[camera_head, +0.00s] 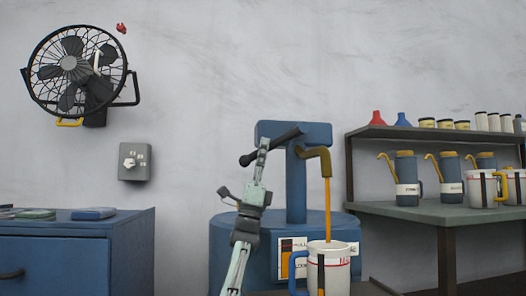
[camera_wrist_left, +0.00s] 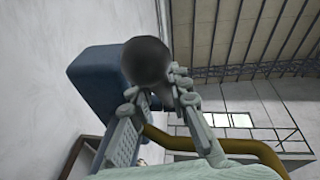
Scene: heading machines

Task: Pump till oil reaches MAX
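The blue oil pump (camera_head: 296,190) stands in the middle on a wide blue drum. Its black handle (camera_head: 285,141) slopes up to the right. My left gripper (camera_head: 262,152) reaches up from below, shut on the handle near its lower left end. In the left wrist view the handle's dark round end (camera_wrist_left: 147,62) sits between the two fingers. An amber oil stream (camera_head: 327,210) runs from the brown spout (camera_head: 316,153) into a white jug (camera_head: 339,277) with a blue handle. The jug has a red mark, partly readable, and a dark level strip; the oil level is unclear. My right gripper is out of view.
A blue cabinet (camera_head: 70,255) stands at left. A shelf (camera_head: 440,210) at right holds oil cans and white jugs, with funnels and small jars above. A fan (camera_head: 75,68) and a grey switch box (camera_head: 135,162) are on the wall.

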